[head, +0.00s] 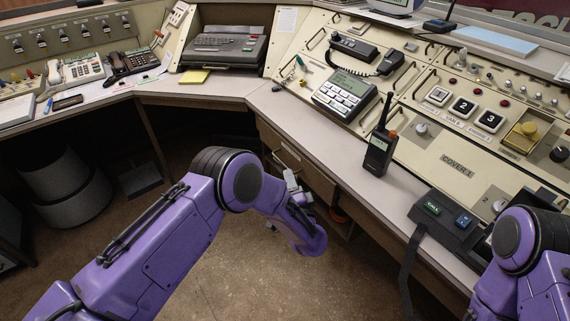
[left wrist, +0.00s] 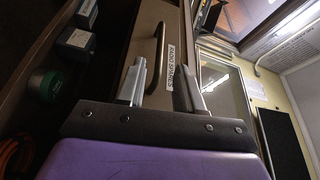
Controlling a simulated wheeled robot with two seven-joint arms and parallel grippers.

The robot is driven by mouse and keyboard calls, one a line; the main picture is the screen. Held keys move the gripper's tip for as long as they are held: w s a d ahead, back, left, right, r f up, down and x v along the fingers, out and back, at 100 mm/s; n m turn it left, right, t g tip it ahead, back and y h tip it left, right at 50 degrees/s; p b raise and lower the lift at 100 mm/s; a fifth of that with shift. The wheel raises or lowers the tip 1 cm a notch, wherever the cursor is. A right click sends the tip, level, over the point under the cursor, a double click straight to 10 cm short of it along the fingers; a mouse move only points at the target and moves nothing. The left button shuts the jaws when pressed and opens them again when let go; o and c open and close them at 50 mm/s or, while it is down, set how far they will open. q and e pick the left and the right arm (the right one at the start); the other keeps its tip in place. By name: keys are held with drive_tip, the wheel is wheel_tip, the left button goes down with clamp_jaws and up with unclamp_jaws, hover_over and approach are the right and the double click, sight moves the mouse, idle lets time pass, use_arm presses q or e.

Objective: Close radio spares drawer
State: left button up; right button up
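The radio spares drawer (head: 283,148) is in the brown desk front, under the counter edge, in the head view. Its front also fills the middle of the left wrist view (left wrist: 140,38), with a bar handle (left wrist: 158,52) and a white "RADIO SPARES" label (left wrist: 170,68). I cannot tell how far the drawer stands out. My left gripper (head: 281,203) is just in front of the drawer front.
The counter (head: 330,158) runs above the drawer; a handheld radio (head: 380,140) stands on it. A black strap (head: 411,262) hangs over its edge. Below the drawer, an open shelf holds boxes (left wrist: 75,42) and a green roll (left wrist: 45,85). The floor ahead is clear.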

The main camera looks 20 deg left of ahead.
sight(285, 165)
use_arm(q)
drive_tip(key=x, duration=0.7)
drive_tip(key=shift+w, duration=0.1)
use_arm(e)
drive_tip(key=shift+f, duration=0.2)
